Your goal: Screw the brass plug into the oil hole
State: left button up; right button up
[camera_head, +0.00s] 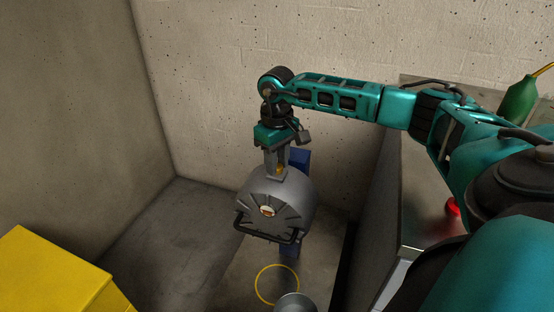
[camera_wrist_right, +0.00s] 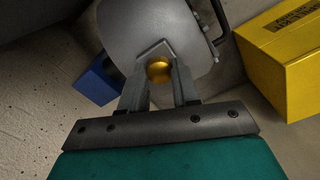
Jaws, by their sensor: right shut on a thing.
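The brass plug (camera_wrist_right: 158,71) shows as a gold disc between the fingertips of my right gripper (camera_wrist_right: 160,80). In the head view the right gripper (camera_head: 277,170) points down at the top of a grey rounded motor housing (camera_head: 290,192), and a small bit of the plug (camera_head: 281,170) shows between the fingers. The gripper is shut on the plug, right at a raised square boss on the housing. The oil hole itself is hidden by the plug and fingers, and I cannot tell how deep the plug sits. My left gripper is not in view.
A yellow box (camera_head: 52,275) stands at the lower left. A blue block (camera_head: 299,158) is behind the housing. A yellow ring (camera_head: 277,285) marks the floor in front. A metal-topped cabinet (camera_head: 425,200) with a red button (camera_head: 452,206) and a green bottle (camera_head: 520,100) is at the right.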

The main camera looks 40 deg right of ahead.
jog(key=m+p, duration=0.1)
jog(key=m, duration=0.5)
jog(key=shift+m+p, duration=0.4)
jog(key=m+p, duration=0.1)
jog(key=m, duration=0.2)
jog(key=shift+m, duration=0.4)
jog(key=m+p, duration=0.1)
jog(key=m, duration=0.3)
jog(key=shift+s, duration=0.1)
jog(key=m+p, duration=0.1)
jog(key=m, duration=0.2)
jog(key=shift+f, duration=0.15)
